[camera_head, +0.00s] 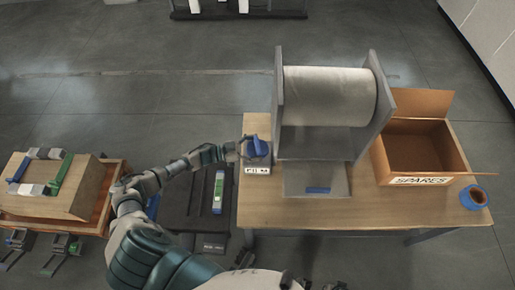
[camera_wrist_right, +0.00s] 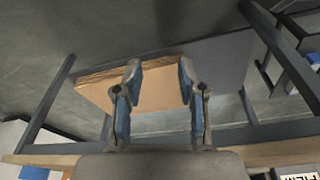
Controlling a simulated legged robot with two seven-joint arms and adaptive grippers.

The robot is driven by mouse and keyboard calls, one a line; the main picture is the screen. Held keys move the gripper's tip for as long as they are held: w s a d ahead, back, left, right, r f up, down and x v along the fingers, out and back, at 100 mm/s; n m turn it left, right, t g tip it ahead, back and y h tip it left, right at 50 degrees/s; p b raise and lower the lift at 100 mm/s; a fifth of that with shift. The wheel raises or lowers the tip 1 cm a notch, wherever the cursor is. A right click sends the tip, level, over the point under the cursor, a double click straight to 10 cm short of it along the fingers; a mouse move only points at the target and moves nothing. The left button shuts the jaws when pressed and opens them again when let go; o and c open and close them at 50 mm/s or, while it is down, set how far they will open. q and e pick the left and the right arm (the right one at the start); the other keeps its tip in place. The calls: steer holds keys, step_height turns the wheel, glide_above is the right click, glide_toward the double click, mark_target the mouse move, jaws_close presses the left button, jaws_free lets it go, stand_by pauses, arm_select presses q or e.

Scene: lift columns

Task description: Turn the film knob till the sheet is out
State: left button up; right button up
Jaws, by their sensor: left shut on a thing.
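The film roll (camera_head: 330,95), a wide pale cylinder, sits between two grey side plates on the table. The blue film knob (camera_head: 257,148) stands on a small unit with a white label (camera_head: 258,170), left of the roll. My left gripper (camera_head: 246,150) is shut on the knob; its fingers are small and partly hidden. A flat grey area (camera_head: 300,180) with a blue strip (camera_head: 318,190) lies in front of the roll; I cannot tell whether any of it is sheet. My right gripper (camera_wrist_right: 158,85) is open and empty in the right wrist view.
An open cardboard box (camera_head: 425,150) marked SPARES stands right of the roll, with a blue round container (camera_head: 474,197) at its front right. The front table strip is clear.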

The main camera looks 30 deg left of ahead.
arm_select(q)
steer(key=shift+w+a+m+g+h+b, duration=0.15)
steer(key=shift+m+g+h+b, duration=0.15)
steer(key=shift+m+g+b, duration=0.15)
arm_select(e)
steer(key=shift+s+d+r, duration=0.1)
steer(key=shift+s+r, duration=0.05)
steer(key=shift+r, duration=0.75)
steer(key=shift+s+r, duration=0.1)
steer(key=shift+r, duration=0.8)
arm_select(q)
steer(key=o, duration=0.8)
arm_select(e)
steer(key=shift+w, duration=0.1)
arm_select(q)
steer(key=shift+a, duration=0.1)
steer(key=v, duration=1.2)
steer(key=shift+f, duration=0.1)
